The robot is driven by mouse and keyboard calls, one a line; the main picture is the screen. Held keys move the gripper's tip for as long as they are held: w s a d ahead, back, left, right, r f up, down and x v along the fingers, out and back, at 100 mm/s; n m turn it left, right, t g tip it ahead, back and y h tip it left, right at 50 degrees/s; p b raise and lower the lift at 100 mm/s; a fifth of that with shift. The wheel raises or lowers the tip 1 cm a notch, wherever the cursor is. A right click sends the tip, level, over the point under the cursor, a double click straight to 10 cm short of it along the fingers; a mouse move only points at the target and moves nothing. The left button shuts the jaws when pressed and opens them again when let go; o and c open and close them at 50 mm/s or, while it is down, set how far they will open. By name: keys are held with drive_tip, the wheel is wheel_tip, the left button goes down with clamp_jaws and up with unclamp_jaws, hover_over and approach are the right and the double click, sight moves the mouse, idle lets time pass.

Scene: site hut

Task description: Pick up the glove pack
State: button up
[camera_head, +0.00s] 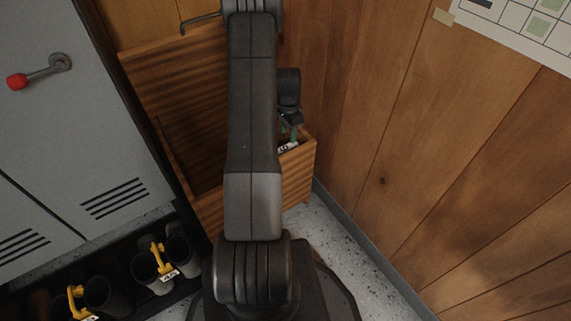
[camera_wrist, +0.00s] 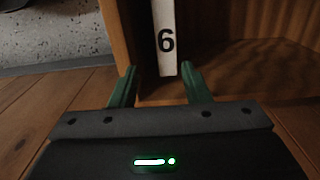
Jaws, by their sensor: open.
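My gripper (camera_wrist: 160,86) is open, with its two green fingers apart in the wrist view. I see nothing that I can clearly identify as the glove pack. My arm hides the middle of the box.
The box's lid (camera_head: 180,90) stands open at the back. A grey locker (camera_head: 70,120) with a red-knobbed handle (camera_head: 17,82) is at left. Dark boots (camera_head: 182,250) with yellow tags stand on a low rack below. A wood-panelled wall (camera_head: 430,150) closes the right side.

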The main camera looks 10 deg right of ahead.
sight(287, 147)
drive_tip(key=f, duration=0.3)
drive_tip(key=f+b, duration=0.1)
drive_tip(key=shift+w+a+f, duration=0.2)
drive_tip(key=shift+w, duration=0.2)
wheel_tip(287, 147, down, 6)
drive_tip(key=shift+r+b, duration=0.15)
drive_tip(key=shift+b, duration=0.8)
clamp_jaws()
